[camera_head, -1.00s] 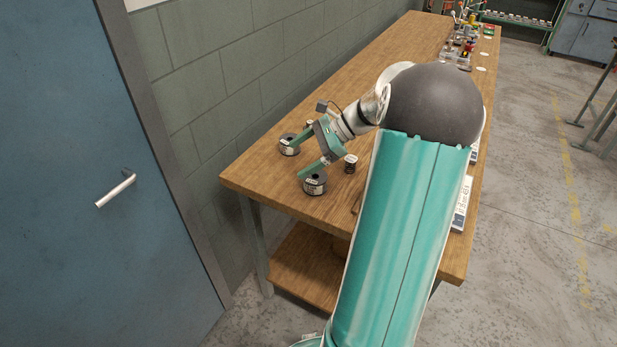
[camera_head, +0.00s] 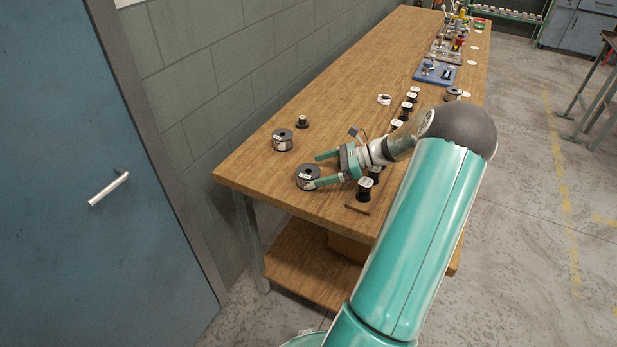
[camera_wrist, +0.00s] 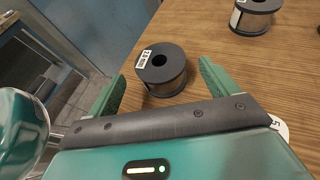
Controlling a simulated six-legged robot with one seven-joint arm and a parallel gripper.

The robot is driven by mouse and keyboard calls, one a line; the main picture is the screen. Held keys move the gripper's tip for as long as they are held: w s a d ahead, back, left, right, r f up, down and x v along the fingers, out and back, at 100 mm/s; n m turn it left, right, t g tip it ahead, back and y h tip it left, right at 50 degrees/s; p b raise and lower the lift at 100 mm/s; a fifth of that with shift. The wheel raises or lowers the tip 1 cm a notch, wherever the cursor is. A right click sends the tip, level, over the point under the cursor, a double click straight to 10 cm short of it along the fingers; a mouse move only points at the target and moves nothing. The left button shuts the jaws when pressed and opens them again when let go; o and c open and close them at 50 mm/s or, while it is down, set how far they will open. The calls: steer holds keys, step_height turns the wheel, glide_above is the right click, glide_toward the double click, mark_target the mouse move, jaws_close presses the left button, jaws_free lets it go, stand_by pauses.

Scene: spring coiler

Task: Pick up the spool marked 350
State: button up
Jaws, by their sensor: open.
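A dark spool (camera_head: 308,177) with a white label sits flat on the wooden bench near its front-left edge. My gripper (camera_head: 315,170) is open and low over the bench, pointing left, with one finger on each side of this spool. In the wrist view the spool lies between the fingertips, with a gap visible at the left finger. A similar labelled spool (camera_head: 282,140) stands farther back and shows at the top right of the wrist view (camera_wrist: 250,17). I cannot read which is marked 350.
A small spool (camera_head: 302,122) stands near the wall. A dark spool (camera_head: 364,192) stands just right of my gripper, and several small spools (camera_head: 405,108) line the bench beyond. A blue tray (camera_head: 432,76) is farther along. The bench's left end is close to the front spool.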

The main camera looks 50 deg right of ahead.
mark_target(305, 173)
steer(key=x, duration=0.6)
steer(key=shift+w+a+f, duration=0.15)
steer(key=shift+w+a, duration=0.1)
steer(key=c, duration=1.3)
